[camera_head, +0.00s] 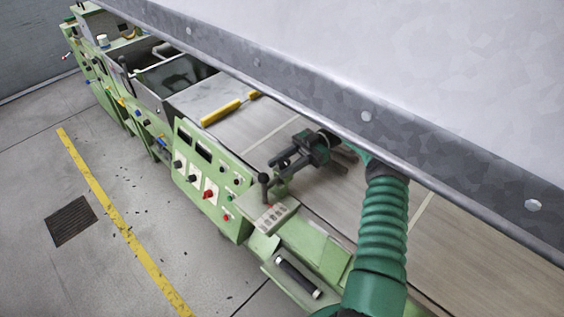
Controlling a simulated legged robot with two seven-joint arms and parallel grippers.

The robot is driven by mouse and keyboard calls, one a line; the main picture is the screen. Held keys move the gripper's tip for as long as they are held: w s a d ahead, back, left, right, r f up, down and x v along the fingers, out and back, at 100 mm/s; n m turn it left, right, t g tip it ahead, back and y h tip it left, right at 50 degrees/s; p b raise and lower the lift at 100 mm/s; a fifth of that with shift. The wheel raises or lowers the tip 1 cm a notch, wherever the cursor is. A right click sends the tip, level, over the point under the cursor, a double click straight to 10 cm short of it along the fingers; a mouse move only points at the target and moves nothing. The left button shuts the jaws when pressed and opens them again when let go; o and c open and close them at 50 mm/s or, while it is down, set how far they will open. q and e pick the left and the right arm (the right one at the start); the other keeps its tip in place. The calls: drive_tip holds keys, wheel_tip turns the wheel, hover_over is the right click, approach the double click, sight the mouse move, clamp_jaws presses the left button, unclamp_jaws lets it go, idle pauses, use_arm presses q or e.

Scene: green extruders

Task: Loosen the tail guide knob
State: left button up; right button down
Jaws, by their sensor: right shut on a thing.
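My right gripper (285,162) is dark. It reaches in at the middle of the head view from my green sleeved right arm (387,215), over the edge of the light green machine. It is shut on the tail guide knob (264,179), a small dark knob on a short stem beside the control panel. The exact contact between the fingers and the knob is too small to make out. My left gripper is not in view.
A large grey metal panel (330,75) with bolts covers the upper right, close above my right arm. The green control panel (208,170) has several knobs and buttons. A yellow bar (221,112) lies on the machine's flat bed. The floor at left is open, with a yellow line (115,210).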

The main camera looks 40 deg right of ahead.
sight(283, 162)
drive_tip(key=shift+r, duration=0.15)
idle(0.3)
drive_tip(key=c, duration=1.3)
unclamp_jaws()
drive_tip(key=o, duration=0.3)
drive_tip(key=shift+w+d, duration=0.1)
drive_tip(key=shift+o, duration=0.2)
drive_tip(key=shift+r, duration=0.25)
wheel_tip(283, 162, up, 3)
drive_tip(key=shift+f, duration=0.1)
drive_tip(key=s+a+r+b, duration=0.1)
drive_tip(key=s+a, duration=0.9)
drive_tip(key=s, duration=0.2)
drive_tip(key=shift+a+r, duration=0.15)
drive_tip(key=shift+s, duration=0.1)
